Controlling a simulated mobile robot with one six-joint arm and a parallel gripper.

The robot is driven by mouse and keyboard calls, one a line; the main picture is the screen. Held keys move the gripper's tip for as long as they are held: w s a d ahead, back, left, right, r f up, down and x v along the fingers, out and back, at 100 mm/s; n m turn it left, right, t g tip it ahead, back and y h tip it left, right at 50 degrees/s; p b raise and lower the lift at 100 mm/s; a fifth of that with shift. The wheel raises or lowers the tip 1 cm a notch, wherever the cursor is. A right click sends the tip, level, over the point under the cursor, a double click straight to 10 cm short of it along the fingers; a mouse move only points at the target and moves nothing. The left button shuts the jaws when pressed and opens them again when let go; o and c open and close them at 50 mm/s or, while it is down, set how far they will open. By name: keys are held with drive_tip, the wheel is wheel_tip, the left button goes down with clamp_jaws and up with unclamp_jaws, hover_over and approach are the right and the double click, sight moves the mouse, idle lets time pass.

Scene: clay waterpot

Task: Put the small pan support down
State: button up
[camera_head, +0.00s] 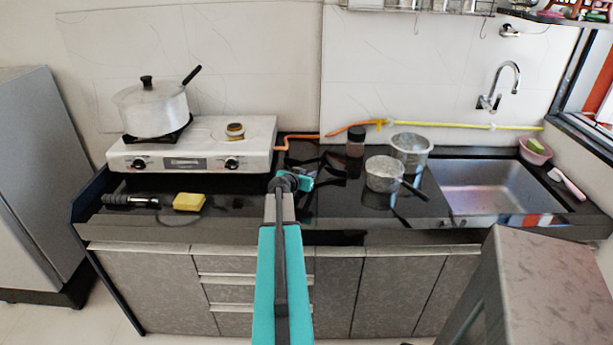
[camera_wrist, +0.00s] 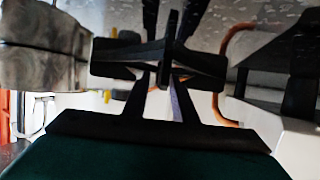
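My gripper (camera_head: 305,182) reaches over the front of the black counter, right of the stove. The head view does not show its fingers clearly. In the wrist view my gripper (camera_wrist: 163,72) is shut on a dark, thin-armed piece, the small pan support (camera_wrist: 166,35). Its black parts blend with the fingers, and I cannot tell whether it touches the counter. The white stove (camera_head: 255,150) has a bare right burner (camera_head: 235,130). A lidded pot (camera_head: 152,108) stands on a black support on the left burner.
Two metal pans (camera_head: 384,174) (camera_head: 411,150) and a dark-lidded jar (camera_head: 355,141) stand right of my gripper, before the sink (camera_head: 485,185). An orange hose (camera_head: 310,136) runs behind. A yellow sponge (camera_head: 189,201) and a black-handled tool (camera_head: 130,201) lie before the stove.

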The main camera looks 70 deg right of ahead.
drive_tip(key=shift+a+r, duration=0.2)
drive_tip(key=shift+a, duration=0.3)
drive_tip(key=shift+b+v, duration=1.5)
drive_tip(key=shift+v, duration=4)
drive_tip(key=shift+w+r, duration=0.1)
drive_tip(key=shift+w, duration=0.05)
drive_tip(key=shift+r, duration=0.1)
